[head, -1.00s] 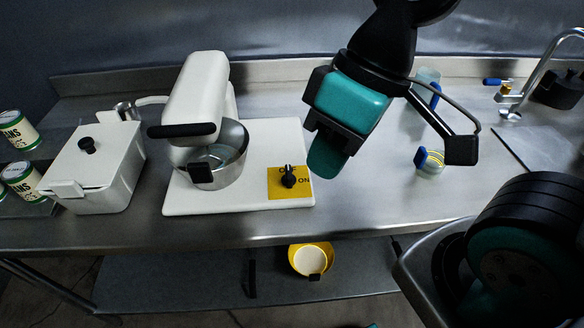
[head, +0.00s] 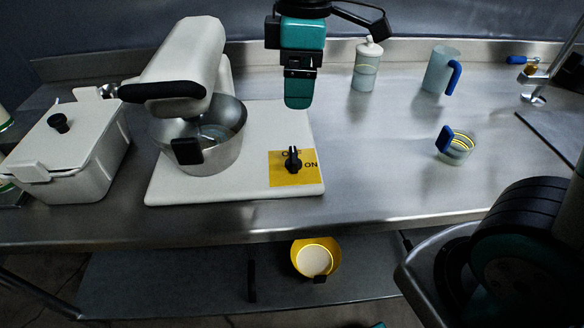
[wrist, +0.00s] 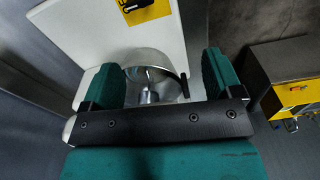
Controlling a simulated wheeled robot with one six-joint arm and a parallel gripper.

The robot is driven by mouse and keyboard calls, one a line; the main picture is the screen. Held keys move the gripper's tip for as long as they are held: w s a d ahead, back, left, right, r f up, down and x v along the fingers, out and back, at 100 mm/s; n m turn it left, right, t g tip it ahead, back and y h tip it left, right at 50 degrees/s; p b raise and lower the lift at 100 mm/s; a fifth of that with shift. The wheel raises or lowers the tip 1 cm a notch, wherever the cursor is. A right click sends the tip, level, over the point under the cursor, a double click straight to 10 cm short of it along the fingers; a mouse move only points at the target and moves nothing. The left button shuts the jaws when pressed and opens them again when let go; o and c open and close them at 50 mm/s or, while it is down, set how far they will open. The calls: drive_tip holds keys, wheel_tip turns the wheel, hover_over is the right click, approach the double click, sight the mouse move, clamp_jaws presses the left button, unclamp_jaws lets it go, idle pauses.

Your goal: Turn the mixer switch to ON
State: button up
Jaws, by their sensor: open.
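The white mixer (head: 180,70) stands on its white base with a metal bowl (head: 212,140) under its head. The black switch knob (head: 292,158) sits on a yellow plate (head: 290,178) at the base's right front; its pointer is upright, toward the partly covered OFF label, with ON printed to the right. My gripper (head: 298,100) hangs above and behind the knob, apart from it and empty. In the wrist view my gripper (wrist: 160,80) has its two teal fingers wide apart, with the bowl (wrist: 150,85) between them in the picture. The yellow plate (wrist: 150,12) and part of the knob (wrist: 128,4) show at the top edge.
A white lidded container (head: 75,150) stands left of the mixer. A dispenser bottle (head: 367,65), a clear jug (head: 438,70) and a small measuring cup (head: 456,146) stand to the right. The counter (head: 385,175) right of the base is clear. A yellow bowl (head: 331,255) is on the lower shelf.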

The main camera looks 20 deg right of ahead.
sight(294, 154)
drive_tip(key=shift+n+h, duration=0.3)
drive_tip(key=shift+n, duration=0.3)
drive_tip(key=w+f, duration=0.1)
drive_tip(key=f, duration=0.5)
drive_tip(key=w+f, duration=0.1)
drive_tip(key=f, duration=0.6)
drive_tip(key=w+d+f+b, duration=0.1)
drive_tip(key=f, duration=0.5)
drive_tip(key=shift+w+f, duration=0.15)
drive_tip(key=shift+w, duration=0.1)
drive_tip(key=c, duration=0.9)
